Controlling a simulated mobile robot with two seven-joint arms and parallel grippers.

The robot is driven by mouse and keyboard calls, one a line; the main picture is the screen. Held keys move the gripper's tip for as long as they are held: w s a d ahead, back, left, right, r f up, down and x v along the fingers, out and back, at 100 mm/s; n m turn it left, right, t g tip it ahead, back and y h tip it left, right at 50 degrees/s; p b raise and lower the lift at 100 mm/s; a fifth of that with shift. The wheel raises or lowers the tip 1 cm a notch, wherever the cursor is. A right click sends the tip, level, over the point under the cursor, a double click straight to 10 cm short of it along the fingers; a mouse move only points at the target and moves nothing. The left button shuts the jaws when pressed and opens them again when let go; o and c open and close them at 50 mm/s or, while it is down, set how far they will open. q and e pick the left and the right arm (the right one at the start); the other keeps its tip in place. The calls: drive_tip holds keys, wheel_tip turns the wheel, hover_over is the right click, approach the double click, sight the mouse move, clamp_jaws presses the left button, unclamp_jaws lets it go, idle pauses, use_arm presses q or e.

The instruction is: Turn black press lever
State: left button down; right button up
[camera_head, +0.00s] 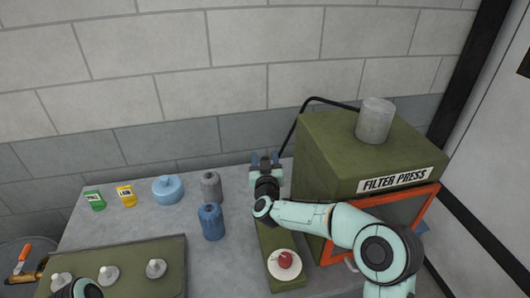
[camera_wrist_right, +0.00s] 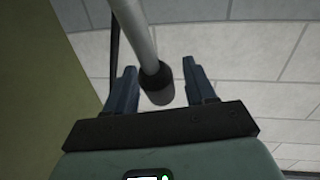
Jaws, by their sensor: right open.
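The green filter press (camera_head: 325,160) stands at the right of the table. My right gripper (camera_head: 265,158) is beside its left side, fingers pointing toward the back wall. In the right wrist view a grey rod with a black end grip (camera_wrist_right: 157,80) comes down from the top, and its black end lies between the two spread fingers of my right gripper (camera_wrist_right: 160,90) as seen from there. I cannot tell whether either finger touches it. In the head view I cannot make out this lever. My left gripper is not seen; only a bit of my left arm shows at the bottom left.
A red button (camera_head: 285,259) on a green base stands in front of my right forearm. Blue and grey bottles (camera_head: 211,221), a blue round container (camera_head: 167,189) and small green and yellow boxes (camera_head: 126,195) stand to the left. A black bent pipe (camera_head: 300,118) runs behind the gripper.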

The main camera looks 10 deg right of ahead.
drive_tip(key=shift+w, duration=0.65)
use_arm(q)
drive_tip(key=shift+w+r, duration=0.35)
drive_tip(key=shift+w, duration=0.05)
use_arm(e)
drive_tip(key=shift+s, duration=0.15)
